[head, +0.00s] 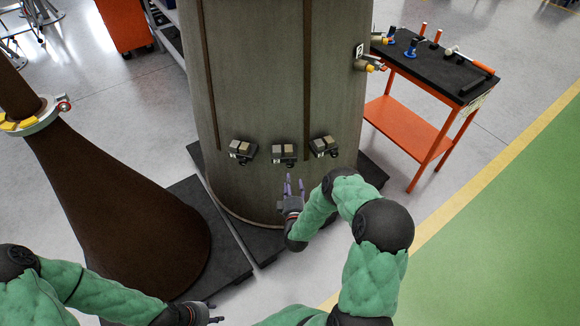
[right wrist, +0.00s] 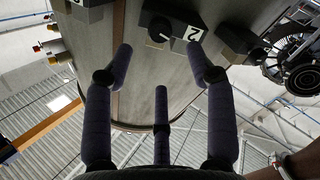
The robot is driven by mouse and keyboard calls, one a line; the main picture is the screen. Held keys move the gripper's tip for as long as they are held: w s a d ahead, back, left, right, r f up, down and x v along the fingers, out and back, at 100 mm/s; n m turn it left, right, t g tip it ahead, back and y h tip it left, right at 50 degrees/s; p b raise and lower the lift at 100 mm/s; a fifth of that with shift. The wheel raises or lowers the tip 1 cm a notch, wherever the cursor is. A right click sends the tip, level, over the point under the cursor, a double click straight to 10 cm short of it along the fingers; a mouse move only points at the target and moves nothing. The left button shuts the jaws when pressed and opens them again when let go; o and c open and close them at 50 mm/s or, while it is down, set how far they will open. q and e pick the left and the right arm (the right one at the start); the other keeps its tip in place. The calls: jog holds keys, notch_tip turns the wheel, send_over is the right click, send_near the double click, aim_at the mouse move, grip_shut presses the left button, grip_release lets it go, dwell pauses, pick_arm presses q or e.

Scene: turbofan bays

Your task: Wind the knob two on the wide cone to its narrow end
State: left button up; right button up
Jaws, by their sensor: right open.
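The wide cone (head: 255,75) is a tall grey-brown body with dark vertical seams. Several small dark boxes sit in a row low on it. Knob two appears to be on the middle box (head: 284,153); in the right wrist view the round black knob (right wrist: 160,29) has a white "2" label (right wrist: 195,33) beside it. The scale around it is too small to read. My right gripper (head: 293,184) is open and empty just below the middle box, its fingers (right wrist: 160,66) pointing at it without visible contact. My left gripper (head: 206,312) is at the bottom edge, its fingers partly hidden.
A box stands on each side of the middle one, left (head: 242,150) and right (head: 323,146). A brown flared cone (head: 125,205) on a dark base is at left. An orange cart (head: 420,120) with tools stands at right. The green floor (head: 510,220) is clear.

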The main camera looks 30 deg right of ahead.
aim_at(290, 166)
jog(key=b+x, duration=0.1)
jog(key=x, duration=0.7)
jog(key=shift+w+d, duration=0.15)
jog(key=shift+w, duration=0.25)
grip_shut()
